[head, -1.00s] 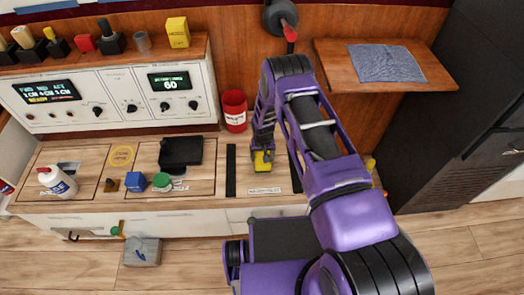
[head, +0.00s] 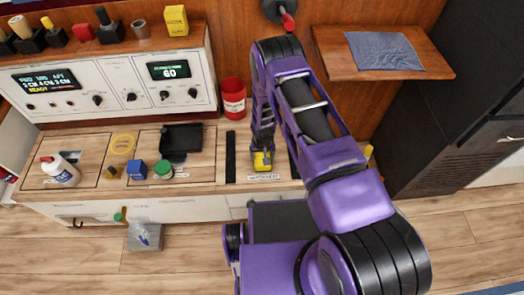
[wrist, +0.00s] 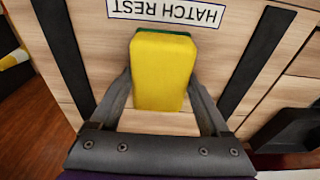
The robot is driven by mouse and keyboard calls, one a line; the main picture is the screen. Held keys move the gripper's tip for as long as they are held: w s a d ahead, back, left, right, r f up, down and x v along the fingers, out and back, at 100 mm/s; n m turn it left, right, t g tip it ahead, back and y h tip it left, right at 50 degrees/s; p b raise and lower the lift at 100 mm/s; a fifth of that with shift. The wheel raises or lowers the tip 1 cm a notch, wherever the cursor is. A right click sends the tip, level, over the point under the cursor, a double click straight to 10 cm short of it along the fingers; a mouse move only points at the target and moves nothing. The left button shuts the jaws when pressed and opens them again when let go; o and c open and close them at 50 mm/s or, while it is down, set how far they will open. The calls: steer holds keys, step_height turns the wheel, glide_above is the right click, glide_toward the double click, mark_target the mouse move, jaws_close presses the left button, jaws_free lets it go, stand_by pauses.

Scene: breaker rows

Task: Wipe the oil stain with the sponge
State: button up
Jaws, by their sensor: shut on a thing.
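A yellow sponge with a green layer (wrist: 160,70) is between the two fingers of my gripper (wrist: 160,88) in the wrist view. The gripper is shut on it. In the head view my gripper (head: 262,150) points down with the sponge (head: 262,161) at its tip, over the right part of the wooden counter, just behind the HATCH REST label (head: 264,176). I cannot tell whether the sponge touches the counter. I cannot make out an oil stain for certain; a dark grey patch (head: 71,156) shows behind the white bottle at the left.
Black strips (wrist: 63,50) run on both sides of the sponge. A white bottle (head: 60,170), a blue block (head: 137,170), a green-lidded jar (head: 163,169) and a black tray (head: 181,142) stand to the left.

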steer(key=shift+s+f, duration=0.2)
steer(key=shift+s, duration=1)
steer(key=shift+w+r+p, duration=0.2)
steer(key=shift+r+p, duration=1.7)
steer(key=shift+r, duration=1.2)
steer(key=shift+r, duration=0.2)
steer(key=shift+r+p, duration=0.65)
steer(key=shift+r, duration=0.65)
steer(key=shift+d, duration=0.1)
